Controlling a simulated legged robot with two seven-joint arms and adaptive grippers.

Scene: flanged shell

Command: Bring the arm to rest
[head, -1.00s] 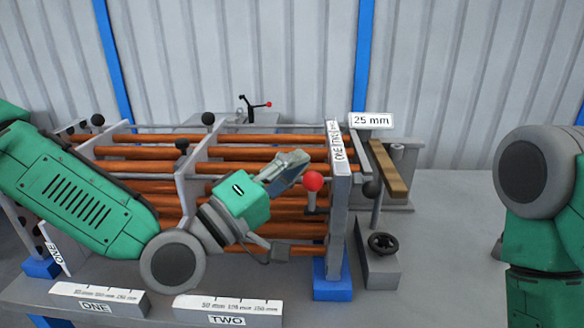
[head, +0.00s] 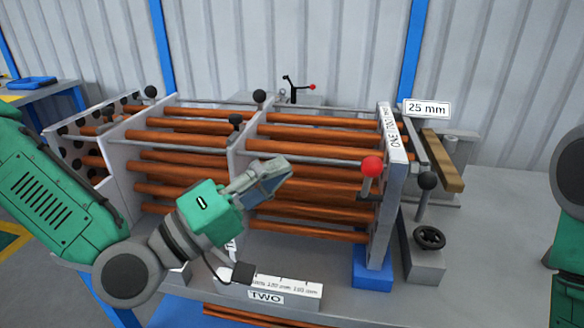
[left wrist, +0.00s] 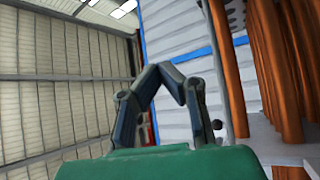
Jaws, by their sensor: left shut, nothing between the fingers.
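My left arm comes in from the left in the head view, green with grey joints. Its gripper (head: 272,178) is in front of the copper-coloured tubes, with its fingers pointing up and to the right. In the left wrist view the two fingertips (left wrist: 172,72) meet with nothing between them. The flanged shell's tubes (head: 320,187) run through upright grey plates on the bench. I cannot tell from the head view how far the gripper is from the tubes. My right arm (head: 568,220) shows only in part at the right edge; its gripper is out of view.
A red-knobbed lever (head: 371,168) stands at the right end plate. A gauge block marked TWO (head: 285,292) lies at the front. The bench at right (head: 500,250) is clear.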

